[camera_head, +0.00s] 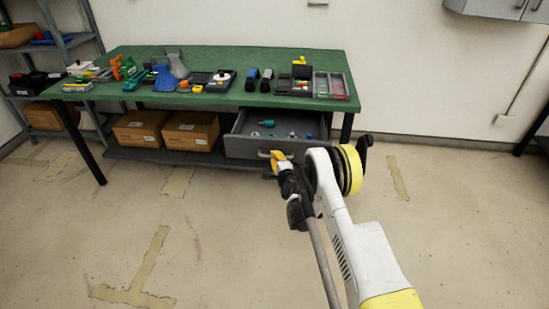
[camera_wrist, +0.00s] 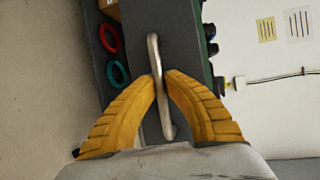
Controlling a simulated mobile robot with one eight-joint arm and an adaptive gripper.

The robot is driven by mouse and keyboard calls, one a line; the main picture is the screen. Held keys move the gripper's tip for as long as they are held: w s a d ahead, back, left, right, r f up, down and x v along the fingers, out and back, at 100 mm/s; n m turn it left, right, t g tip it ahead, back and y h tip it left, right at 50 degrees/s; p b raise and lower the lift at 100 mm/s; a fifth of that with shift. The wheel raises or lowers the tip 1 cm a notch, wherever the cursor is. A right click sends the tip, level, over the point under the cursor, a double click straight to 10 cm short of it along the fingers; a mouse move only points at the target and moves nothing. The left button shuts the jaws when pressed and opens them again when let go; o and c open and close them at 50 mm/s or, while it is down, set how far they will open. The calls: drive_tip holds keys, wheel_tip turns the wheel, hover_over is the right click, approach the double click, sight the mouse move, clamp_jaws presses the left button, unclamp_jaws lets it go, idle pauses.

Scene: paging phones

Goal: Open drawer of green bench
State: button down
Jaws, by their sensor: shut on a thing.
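The green bench (camera_head: 215,106) stands against the back wall, with a green top and dark legs. Its grey drawer (camera_head: 245,146) hangs under the right half of the top and is pulled out, so its inside shows with a few small items in it. The drawer handle (camera_wrist: 153,62) is a pale bar on the drawer front. My gripper (camera_wrist: 162,80) has its yellow fingers closed around the handle in the wrist view. In the head view my gripper (camera_head: 276,158) is at the drawer front, and its fingers partly cover the handle.
Several tools and small boxes lie on the bench top. Two cardboard boxes (camera_head: 140,127) sit on the lower shelf left of the drawer. A metal shelf (camera_head: 62,50) stands at the far left. The floor (camera_head: 150,220) in front is clear, with worn tape marks.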

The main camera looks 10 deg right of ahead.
drive_tip(key=c, duration=1.5)
unclamp_jaws()
drive_tip(key=shift+a, duration=0.1)
drive_tip(key=shift+o, duration=0.2)
drive_tip(key=shift+r, duration=0.1)
